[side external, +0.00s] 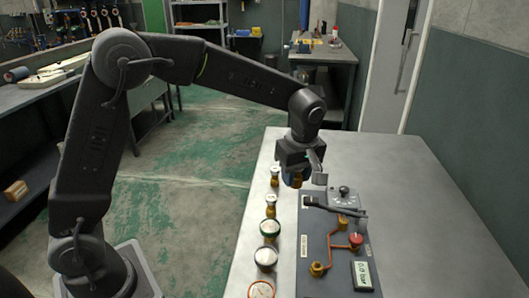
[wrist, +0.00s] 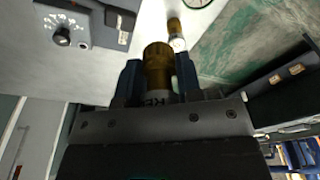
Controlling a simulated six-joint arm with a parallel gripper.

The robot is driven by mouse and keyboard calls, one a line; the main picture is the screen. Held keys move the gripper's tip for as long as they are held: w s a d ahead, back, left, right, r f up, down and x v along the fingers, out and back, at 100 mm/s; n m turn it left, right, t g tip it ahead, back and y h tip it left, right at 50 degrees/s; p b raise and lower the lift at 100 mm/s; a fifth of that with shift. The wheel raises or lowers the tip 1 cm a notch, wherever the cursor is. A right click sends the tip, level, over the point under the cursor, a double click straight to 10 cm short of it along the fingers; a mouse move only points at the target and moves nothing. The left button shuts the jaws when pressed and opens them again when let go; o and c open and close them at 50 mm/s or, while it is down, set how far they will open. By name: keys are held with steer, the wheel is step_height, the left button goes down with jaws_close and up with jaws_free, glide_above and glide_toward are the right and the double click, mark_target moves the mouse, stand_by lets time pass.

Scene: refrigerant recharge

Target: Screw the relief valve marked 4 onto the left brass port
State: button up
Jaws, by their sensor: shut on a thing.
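My gripper (wrist: 158,80) is shut on a brass-topped valve (wrist: 158,62) with a pale band. Part of dark lettering shows on the band, but no number can be read. In the side external view my gripper (side external: 297,180) is above the table, over the far end of the fittings row and left of the panel's selector. The held valve is mostly hidden there. A brass port (side external: 317,268) stands at the near left of the dark panel (side external: 312,230), apart from the gripper. Another brass fitting (side external: 342,222) sits farther back, joined by copper pipe.
Small brass-and-white valves (side external: 270,201) and round gauges (side external: 269,228) stand in a row along the table's left edge. The panel carries a lever (side external: 322,204), a red knob (side external: 355,240), a selector (side external: 343,190) and a display (side external: 362,274). The table's right side (side external: 430,220) is clear.

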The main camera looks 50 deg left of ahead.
steer(key=s+d+m, duration=0.2)
steer(key=s+d, duration=0.2)
steer(key=d, duration=0.8)
glide_above(316, 263)
steer(key=f, duration=0.5)
steer(key=shift+w+f, duration=0.25)
steer(key=shift+f, duration=2.6)
steer(key=shift+f, duration=0.9)
steer(key=shift+m, duration=0.3)
steer(key=m, duration=0.3)
steer(key=shift+t, duration=0.4)
